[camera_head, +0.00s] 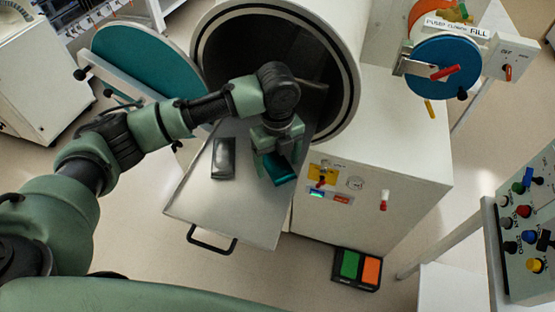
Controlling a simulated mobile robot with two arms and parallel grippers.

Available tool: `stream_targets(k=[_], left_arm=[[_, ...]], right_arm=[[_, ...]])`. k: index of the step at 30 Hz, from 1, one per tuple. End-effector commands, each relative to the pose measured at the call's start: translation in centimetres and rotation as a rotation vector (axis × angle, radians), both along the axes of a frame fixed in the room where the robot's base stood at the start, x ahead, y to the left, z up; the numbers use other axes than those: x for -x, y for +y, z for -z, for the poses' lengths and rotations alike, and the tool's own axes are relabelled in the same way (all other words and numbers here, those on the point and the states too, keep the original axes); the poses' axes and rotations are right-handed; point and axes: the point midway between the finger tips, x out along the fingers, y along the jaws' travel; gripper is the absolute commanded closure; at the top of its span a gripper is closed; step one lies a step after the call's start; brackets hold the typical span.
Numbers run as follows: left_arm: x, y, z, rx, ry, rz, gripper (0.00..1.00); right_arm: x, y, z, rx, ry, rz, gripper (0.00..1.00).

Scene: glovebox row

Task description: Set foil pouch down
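My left gripper (277,158) reaches down over the metal slide-out tray (235,205) in front of the round chamber opening. Its fingers are on either side of a flat teal pouch (281,176) and appear closed on it. The pouch is low over the tray's right side; whether it touches the tray is hard to tell. A dark silvery flat pouch (223,158) lies on the tray to the left, apart from the gripper. My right gripper is not in view.
The open round chamber (350,70) is behind the tray, with its teal door (140,60) swung left. The tray has a black front handle (212,243). A control panel (525,225) stands at right and a green-orange pedal (357,268) on the floor. The tray's front is bare.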

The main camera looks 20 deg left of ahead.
Motion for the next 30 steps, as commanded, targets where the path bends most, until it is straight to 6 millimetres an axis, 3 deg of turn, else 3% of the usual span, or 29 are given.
stream_targets(k=[7, 11, 24, 30], left_arm=[[0.0, 0.0, -0.2, 0.0, -0.001, 0.0, 0.24], [-0.1, 0.0, -1.2, 0.0, -0.004, 0.001, 0.24], [-0.1, 0.0, -10.0, 0.001, -0.005, 0.001, 0.24], [0.0, -0.1, -12.0, 0.001, -0.001, 0.0, 0.24]], right_arm=[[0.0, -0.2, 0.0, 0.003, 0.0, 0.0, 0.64], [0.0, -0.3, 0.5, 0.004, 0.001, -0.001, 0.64], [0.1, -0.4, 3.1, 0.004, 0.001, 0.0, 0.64], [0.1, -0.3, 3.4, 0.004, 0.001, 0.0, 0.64]])
